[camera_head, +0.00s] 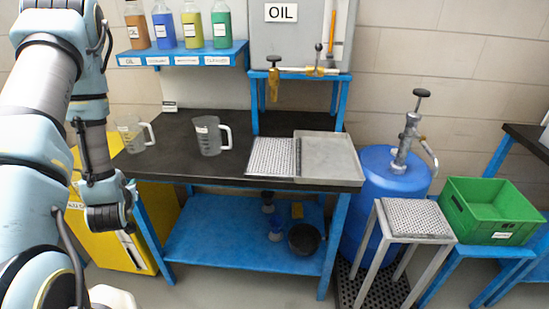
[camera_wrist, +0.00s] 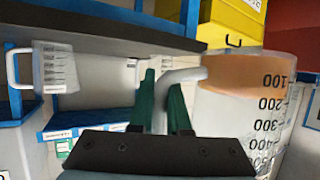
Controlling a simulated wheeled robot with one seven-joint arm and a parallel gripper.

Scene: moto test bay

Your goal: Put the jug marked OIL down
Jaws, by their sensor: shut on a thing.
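My gripper (camera_wrist: 162,88) has its green fingers shut on the grey handle of a clear measuring jug (camera_wrist: 235,108) in the wrist view, which is upside down. The jug has black graduation numbers and an orange-brown band of liquid at its base, near the 100 mark. No OIL mark shows on the part I see. In the head view my arm fills the left side, and I cannot make out the held jug there. The dark table (camera_head: 272,122) stands to the right of my arm.
Two clear jugs, a left one (camera_head: 131,135) and a right one (camera_head: 207,136), stand on the table. A perforated plate (camera_head: 271,157) and a grey tray (camera_head: 328,157) lie to their right. An OIL sign (camera_head: 282,13) hangs behind. A perforated stand (camera_head: 414,218) and green crate (camera_head: 490,208) are farther right.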

